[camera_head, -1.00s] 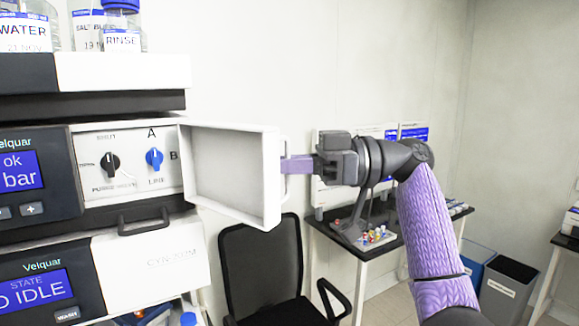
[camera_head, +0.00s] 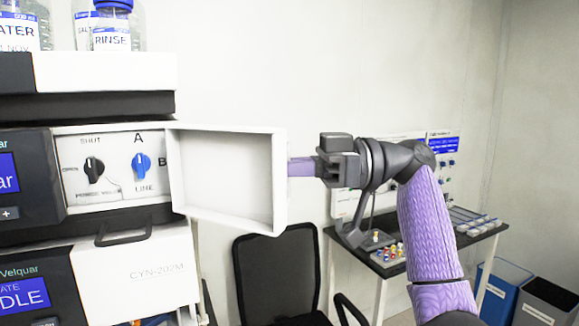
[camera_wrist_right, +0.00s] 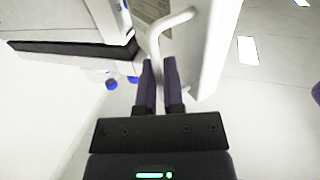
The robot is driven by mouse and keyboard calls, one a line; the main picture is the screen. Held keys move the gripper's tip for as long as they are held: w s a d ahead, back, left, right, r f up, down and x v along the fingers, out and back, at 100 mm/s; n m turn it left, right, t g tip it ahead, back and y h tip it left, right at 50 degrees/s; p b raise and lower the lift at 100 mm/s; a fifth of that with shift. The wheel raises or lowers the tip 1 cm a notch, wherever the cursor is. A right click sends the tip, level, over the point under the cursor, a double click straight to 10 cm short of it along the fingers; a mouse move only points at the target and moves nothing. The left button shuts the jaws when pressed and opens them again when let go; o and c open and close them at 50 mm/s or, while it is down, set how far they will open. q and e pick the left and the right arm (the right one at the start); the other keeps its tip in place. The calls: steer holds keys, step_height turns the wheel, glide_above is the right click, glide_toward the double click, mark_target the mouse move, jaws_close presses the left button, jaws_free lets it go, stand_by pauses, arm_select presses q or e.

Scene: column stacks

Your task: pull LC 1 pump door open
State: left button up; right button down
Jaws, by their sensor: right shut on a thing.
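The LC 1 pump door (camera_head: 225,178) is a pale shallow panel, hinged at its left edge and swung out to the right. It stands wide open, its hollow inner side facing the head camera. The uncovered panel (camera_head: 118,165) shows a black knob (camera_head: 94,170) and a blue knob (camera_head: 141,167). My right gripper (camera_head: 291,167) is at the door's outer right edge. In the right wrist view its dark fingers (camera_wrist_right: 159,78) are shut on the door's white handle (camera_wrist_right: 155,40). The handle is mostly hidden in the head view. My left gripper is not in view.
A lower unit (camera_head: 140,268) with a dark handle juts out below. Bottles (camera_head: 111,28) stand on top at the left. A black chair (camera_head: 277,270) stands below the door. A side table (camera_head: 490,232) with small vials and two bins (camera_head: 545,300) are at the right.

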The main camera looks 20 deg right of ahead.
steer(key=c, duration=0.8)
jaws_free()
steer(key=shift+a, duration=0.1)
steer(key=b+v, duration=0.1)
steer(key=v, duration=0.9)
